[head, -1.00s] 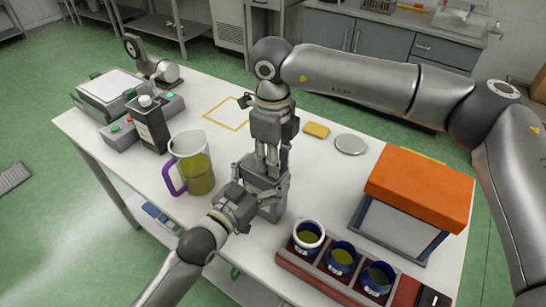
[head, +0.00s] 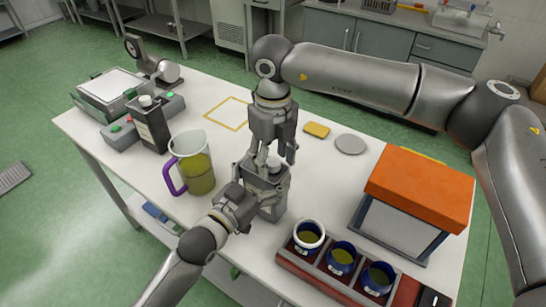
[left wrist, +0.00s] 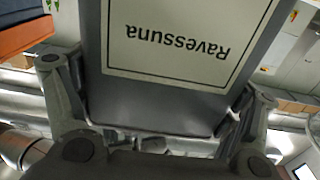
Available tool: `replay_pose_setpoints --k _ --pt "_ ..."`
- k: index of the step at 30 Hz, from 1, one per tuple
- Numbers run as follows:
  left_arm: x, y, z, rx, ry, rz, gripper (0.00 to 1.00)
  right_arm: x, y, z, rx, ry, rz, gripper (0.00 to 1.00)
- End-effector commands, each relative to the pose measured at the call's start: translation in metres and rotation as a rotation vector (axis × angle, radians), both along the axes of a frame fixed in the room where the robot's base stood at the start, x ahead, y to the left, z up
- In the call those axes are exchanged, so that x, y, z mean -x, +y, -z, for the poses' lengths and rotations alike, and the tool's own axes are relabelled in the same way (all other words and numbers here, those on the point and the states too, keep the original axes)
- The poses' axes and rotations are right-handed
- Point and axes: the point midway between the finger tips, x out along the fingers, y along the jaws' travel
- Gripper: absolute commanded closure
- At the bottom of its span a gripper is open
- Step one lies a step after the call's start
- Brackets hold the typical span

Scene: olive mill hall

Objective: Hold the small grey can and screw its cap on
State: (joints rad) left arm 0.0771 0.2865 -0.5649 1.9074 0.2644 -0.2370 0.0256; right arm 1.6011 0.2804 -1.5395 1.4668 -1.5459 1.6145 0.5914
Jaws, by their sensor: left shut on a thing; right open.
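The small grey can (head: 270,208) stands upright on the white table in the head view. My left gripper (head: 252,198) is shut on its body from the left. In the left wrist view the can (left wrist: 185,105) fills the space between the fingers, its "Ravessuna" label upside down. My right gripper (head: 276,155) points straight down over the can's top, its fingers spread open. A small pale cap (head: 273,163) shows at the top of the can between and below these fingers, partly hidden. I cannot tell how tightly it sits.
An orange-topped box (head: 420,185) and a rack of blue cups (head: 318,268) are at right. A yellow sponge-like block (head: 316,130) and round disc (head: 350,144) lie behind.

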Motion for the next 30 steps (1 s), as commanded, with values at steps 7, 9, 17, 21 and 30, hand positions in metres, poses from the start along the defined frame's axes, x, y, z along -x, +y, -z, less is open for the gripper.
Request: replay_pose_setpoints --k 7,9,17,21,30 --pt "0.0 0.0 0.0 0.0 0.0 0.0 0.8 -0.001 0.001 -0.042 -0.002 -0.005 0.001 0.48" --pt "0.0 0.0 0.0 0.0 0.0 0.0 0.8 -0.001 0.001 -0.058 -0.003 -0.005 0.0 0.48" --pt "0.0 0.0 0.0 0.0 0.0 0.0 0.8 -0.001 0.0 -0.104 -0.001 -0.002 0.002 0.48" --pt "0.0 0.0 0.0 0.0 0.0 0.0 0.8 -0.001 0.001 -0.115 -0.001 -0.002 0.0 0.48" --pt "0.0 0.0 0.0 0.0 0.0 0.0 0.8 0.0 0.0 -0.117 -0.001 0.0 0.0 0.48"
